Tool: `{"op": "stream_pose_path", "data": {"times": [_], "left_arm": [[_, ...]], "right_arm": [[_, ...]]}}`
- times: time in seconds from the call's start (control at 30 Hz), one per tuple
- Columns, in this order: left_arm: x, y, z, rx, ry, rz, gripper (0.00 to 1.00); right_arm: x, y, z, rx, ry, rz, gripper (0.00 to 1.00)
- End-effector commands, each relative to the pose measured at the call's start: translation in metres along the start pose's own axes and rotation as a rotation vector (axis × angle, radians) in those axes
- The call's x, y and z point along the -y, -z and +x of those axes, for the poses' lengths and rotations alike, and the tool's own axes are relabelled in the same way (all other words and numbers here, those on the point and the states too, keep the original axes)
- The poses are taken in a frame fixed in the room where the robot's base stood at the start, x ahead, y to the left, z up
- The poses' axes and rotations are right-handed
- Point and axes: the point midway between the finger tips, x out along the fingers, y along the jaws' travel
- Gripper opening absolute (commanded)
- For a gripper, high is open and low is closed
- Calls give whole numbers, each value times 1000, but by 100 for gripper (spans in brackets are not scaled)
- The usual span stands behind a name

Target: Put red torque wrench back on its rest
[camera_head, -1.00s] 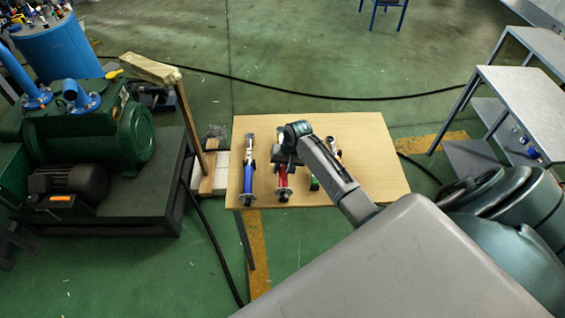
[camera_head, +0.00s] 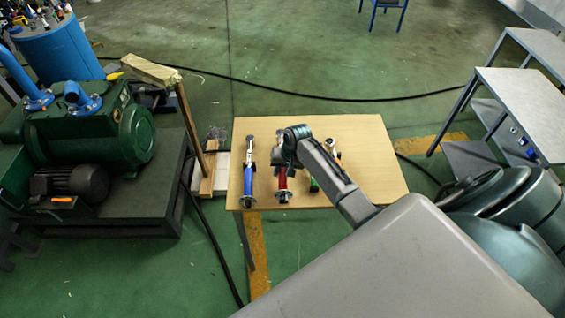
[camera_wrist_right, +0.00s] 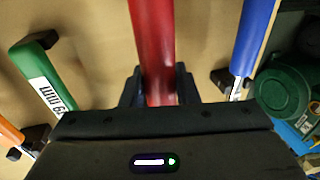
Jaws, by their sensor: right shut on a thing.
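The red torque wrench (camera_head: 283,184) is between the blue wrench (camera_head: 248,185) and the green-handled wrench (camera_head: 314,185), roughly parallel to the blue one. In the right wrist view, the gripper (camera_wrist_right: 158,88) is shut on the red handle (camera_wrist_right: 152,40), with one dark finger on each side. My left gripper is not in view.
The wooden table (camera_head: 375,150) is bare on its right side. In the right wrist view, black supports (camera_wrist_right: 222,80) hold the neighbouring wrenches, and an orange handle (camera_wrist_right: 10,133) shows at the left. A green pump (camera_head: 130,135) stands left of the table.

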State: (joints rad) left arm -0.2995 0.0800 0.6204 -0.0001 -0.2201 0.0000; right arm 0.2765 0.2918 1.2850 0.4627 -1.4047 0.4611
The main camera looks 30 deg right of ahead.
Motion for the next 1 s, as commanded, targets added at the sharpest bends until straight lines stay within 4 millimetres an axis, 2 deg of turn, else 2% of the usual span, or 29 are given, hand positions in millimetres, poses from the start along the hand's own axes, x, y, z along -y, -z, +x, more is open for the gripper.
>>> {"op": "stream_pose_path", "data": {"times": [0.47, 1.0], "left_arm": [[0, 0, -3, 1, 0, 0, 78], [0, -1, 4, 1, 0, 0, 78]], "right_arm": [[1, 1, -1, -5, 2, -2, 0], [-2, 0, 12, -6, 2, -1, 0]]}}
